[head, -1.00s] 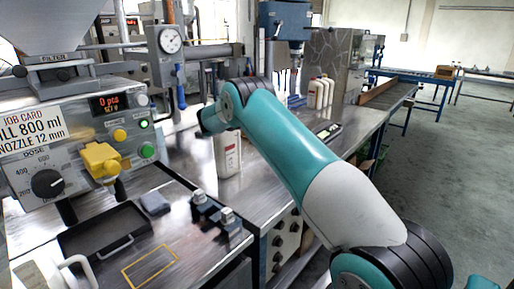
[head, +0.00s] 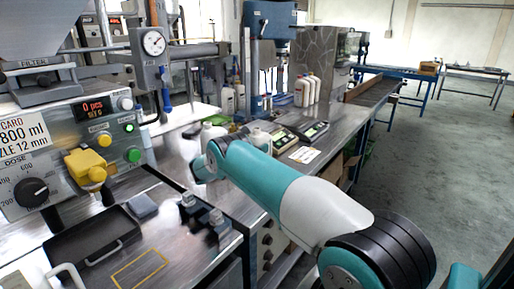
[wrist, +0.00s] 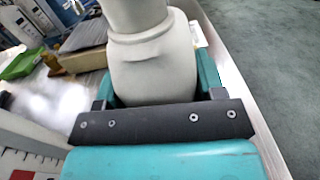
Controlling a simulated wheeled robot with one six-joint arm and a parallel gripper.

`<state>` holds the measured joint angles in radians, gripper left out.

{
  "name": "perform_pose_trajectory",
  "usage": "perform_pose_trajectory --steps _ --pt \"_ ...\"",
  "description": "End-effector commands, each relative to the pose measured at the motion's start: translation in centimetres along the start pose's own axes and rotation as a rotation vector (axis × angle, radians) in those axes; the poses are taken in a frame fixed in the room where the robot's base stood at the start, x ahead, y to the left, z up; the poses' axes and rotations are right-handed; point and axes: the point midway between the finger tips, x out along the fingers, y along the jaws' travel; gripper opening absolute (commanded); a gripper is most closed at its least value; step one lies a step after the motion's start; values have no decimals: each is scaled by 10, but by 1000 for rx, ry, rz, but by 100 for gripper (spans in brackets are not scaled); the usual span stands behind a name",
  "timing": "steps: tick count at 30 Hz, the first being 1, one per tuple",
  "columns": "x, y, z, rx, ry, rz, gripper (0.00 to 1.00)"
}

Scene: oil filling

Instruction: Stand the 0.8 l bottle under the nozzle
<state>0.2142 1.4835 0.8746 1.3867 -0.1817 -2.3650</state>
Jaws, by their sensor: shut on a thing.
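My gripper (wrist: 158,90) is shut on a pale grey-white bottle (wrist: 155,65) in the wrist view. The bottle's body sits between the jaws, its narrower part reaching past the picture's top edge. In the head view my arm hides the gripper. White bottle shapes show behind the arm, one to its left (head: 211,134) and one above it (head: 259,138); I cannot tell which is held.
A dark tray (head: 92,246) and a yellow-outlined rectangle (head: 140,269) lie on the bench below the yellow block. Dark clamp-like fittings (head: 204,216) stand beside them. White bottles (head: 306,90) stand farther back.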

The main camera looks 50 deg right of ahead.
Motion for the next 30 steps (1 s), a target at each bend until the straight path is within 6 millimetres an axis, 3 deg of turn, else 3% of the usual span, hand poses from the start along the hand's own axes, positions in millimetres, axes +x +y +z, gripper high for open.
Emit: perform_pose_trajectory --steps 10,11,14,27,30 --pt "0 0 -5 1 0 0 36" --pt "0 0 -4 0 0 0 68" --pt "0 0 -3 0 0 0 89" --pt "0 0 1 0 0 0 89" --pt "-11 -2 -2 -2 0 -4 89"
